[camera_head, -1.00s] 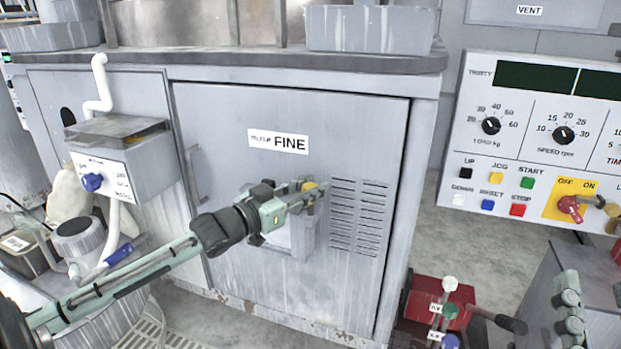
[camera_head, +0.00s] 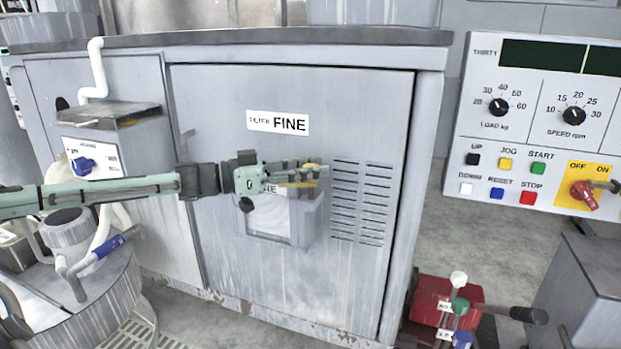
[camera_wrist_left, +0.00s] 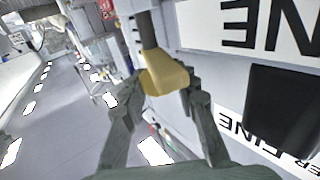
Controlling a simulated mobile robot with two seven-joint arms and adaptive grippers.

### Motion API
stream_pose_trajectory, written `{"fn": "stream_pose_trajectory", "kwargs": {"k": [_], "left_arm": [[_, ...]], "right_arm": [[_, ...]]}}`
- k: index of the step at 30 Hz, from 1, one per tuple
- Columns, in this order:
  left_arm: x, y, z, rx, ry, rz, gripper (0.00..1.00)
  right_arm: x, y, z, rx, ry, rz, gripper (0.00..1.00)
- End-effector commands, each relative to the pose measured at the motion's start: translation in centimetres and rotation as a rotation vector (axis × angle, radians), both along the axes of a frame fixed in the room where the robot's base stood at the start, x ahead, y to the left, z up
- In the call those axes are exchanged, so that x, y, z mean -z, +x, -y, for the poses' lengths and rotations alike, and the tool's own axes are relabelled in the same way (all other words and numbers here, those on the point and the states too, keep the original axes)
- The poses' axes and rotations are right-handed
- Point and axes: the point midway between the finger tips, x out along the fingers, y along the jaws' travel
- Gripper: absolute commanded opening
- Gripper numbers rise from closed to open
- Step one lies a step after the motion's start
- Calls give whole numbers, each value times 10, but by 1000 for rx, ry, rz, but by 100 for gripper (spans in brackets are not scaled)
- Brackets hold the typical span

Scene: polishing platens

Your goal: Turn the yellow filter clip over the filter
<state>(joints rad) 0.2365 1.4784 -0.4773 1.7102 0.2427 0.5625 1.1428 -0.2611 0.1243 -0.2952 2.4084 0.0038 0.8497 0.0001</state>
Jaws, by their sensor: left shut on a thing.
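The yellow filter clip (camera_wrist_left: 165,76) is between the two fingertips of my left gripper in the left wrist view, which is shut on it. In the head view the left gripper (camera_head: 308,178) reaches in from the left, nearly level, and a bit of the yellow clip (camera_head: 312,166) shows at its fingertips. The filter (camera_head: 268,215) is a pale, boxed panel on the grey cabinet door just below the gripper; its top is partly hidden by the gripper. I cannot tell exactly how the clip lies over the filter. My right gripper is not in view.
The grey cabinet door (camera_head: 235,95) carries a FINE label (camera_head: 278,123) and vent slots (camera_head: 361,200) right of the gripper. A control panel (camera_head: 545,110) stands at the right. A red box with levers (camera_head: 440,305) is on the floor. White pipes and a drum (camera_head: 95,290) stand at left.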

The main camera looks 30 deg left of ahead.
Motion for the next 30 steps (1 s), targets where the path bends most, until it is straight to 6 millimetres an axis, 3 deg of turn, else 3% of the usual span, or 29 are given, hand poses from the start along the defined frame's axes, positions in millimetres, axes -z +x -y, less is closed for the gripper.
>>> {"fn": "stream_pose_trajectory", "kwargs": {"k": [17,18,21,23,30], "left_arm": [[0,0,0,20,-1,0,0],[0,0,0,20,-1,0,33],[0,0,0,20,-1,0,45],[0,0,0,21,-1,0,51],[0,0,0,21,-1,1,51]], "right_arm": [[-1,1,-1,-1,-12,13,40],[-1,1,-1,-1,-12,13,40],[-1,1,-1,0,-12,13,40],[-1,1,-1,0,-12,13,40],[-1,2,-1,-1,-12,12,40]]}}
